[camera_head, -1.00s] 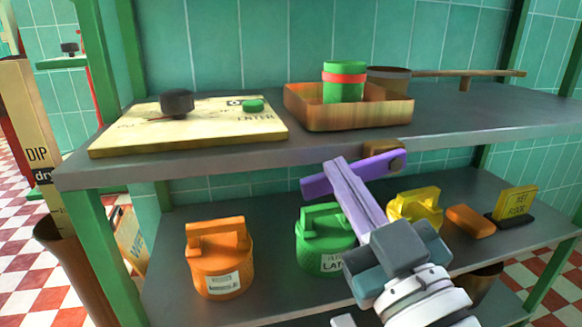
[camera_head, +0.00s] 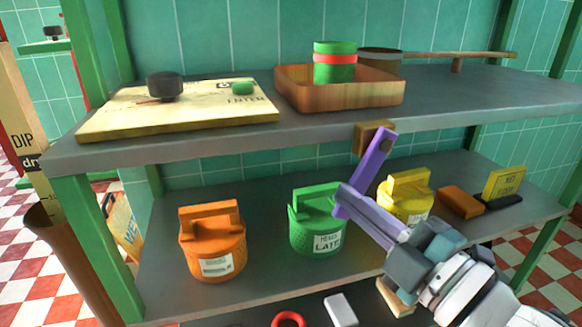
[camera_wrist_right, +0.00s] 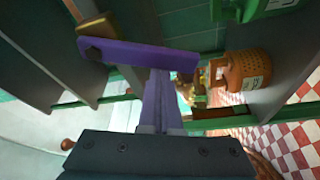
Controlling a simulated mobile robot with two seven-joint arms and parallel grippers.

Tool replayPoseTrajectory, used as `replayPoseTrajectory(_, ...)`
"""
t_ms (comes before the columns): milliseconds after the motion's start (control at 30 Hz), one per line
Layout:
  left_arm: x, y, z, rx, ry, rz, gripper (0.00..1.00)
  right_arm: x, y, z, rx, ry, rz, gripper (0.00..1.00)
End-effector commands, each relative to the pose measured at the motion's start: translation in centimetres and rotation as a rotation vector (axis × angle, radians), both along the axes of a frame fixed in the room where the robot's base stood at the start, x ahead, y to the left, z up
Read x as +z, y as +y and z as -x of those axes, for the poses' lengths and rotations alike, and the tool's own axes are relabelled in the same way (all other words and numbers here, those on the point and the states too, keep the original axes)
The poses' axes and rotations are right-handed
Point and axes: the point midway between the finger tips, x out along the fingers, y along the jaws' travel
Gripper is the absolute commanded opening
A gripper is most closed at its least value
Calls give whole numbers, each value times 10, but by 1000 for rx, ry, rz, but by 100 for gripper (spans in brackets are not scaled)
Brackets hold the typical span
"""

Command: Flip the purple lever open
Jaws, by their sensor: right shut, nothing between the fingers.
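The purple lever (camera_head: 371,160) hangs from a wooden block (camera_head: 368,138) on the front edge of the upper shelf. It slants down and to the left from its pivot. My right gripper (camera_head: 346,196) has its pale purple fingers shut and empty, with the tips at the lever's lower end. They seem to touch it or lie just in front. In the right wrist view the lever (camera_wrist_right: 140,53) crosses ahead of the shut fingertips (camera_wrist_right: 160,72), with its block (camera_wrist_right: 98,33) at upper left. My left gripper is not in view.
Orange (camera_head: 212,240), green (camera_head: 317,225) and yellow (camera_head: 405,195) canisters stand on the lower shelf behind the gripper. The upper shelf holds a board (camera_head: 180,108) with a dark knob and a wooden tray (camera_head: 340,98) with a green can (camera_head: 335,62).

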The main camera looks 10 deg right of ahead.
Motion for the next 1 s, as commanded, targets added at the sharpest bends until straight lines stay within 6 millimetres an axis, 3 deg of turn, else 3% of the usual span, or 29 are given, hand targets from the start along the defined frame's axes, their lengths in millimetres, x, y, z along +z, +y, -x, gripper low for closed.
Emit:
replayPoseTrajectory(500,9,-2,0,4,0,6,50,-10,-25,-1,-1,-13,339,0)
replayPoseTrajectory(1000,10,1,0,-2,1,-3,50,-12,-29,-1,-2,-14,402,0)
